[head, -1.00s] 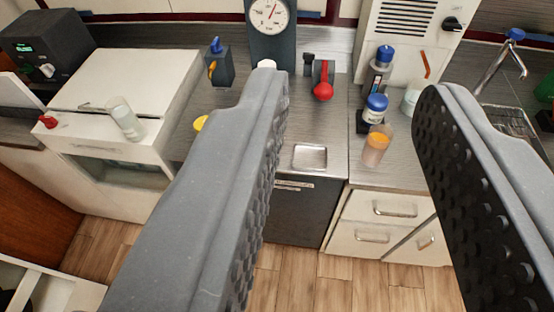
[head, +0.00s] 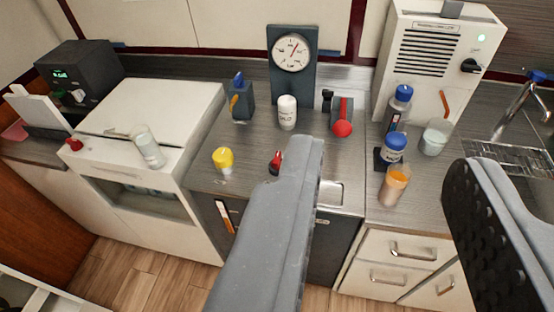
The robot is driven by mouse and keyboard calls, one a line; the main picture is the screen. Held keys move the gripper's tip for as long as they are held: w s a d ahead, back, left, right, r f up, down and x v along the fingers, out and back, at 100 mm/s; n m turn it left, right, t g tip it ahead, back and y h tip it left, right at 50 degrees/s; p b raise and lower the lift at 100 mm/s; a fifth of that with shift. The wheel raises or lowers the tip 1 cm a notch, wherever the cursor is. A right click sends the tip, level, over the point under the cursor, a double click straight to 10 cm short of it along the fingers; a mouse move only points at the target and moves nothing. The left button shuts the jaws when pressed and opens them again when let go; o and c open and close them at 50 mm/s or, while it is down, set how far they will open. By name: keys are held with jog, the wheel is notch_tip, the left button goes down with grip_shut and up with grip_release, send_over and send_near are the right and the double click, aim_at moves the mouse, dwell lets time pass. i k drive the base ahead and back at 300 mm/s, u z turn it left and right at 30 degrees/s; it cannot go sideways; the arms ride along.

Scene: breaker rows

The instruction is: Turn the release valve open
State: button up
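My gripper (head: 386,160) is open and empty. Its two grey fingers are wide apart in the foreground, in front of the counter. A grey block with a red, ball-ended lever (head: 342,122) stands at the back of the counter, beyond the gap between the fingers. A dark block with a blue top and an orange handle (head: 240,100) stands farther left. I cannot tell for sure which of these is the release valve. A dark stand with a round dial gauge (head: 291,54) rises between them. My gripper touches none of these.
A white bottle (head: 287,112), a yellow-capped item (head: 222,158) and a small red-topped item (head: 275,162) stand on the counter. A metal tray (head: 330,193) is partly hidden by the left finger.

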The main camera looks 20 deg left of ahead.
aim_at(275, 164)
jog(key=k, duration=0.5)
jog(key=z, duration=0.2)
jog(key=i, duration=1.65)
jog(key=u, duration=0.8)
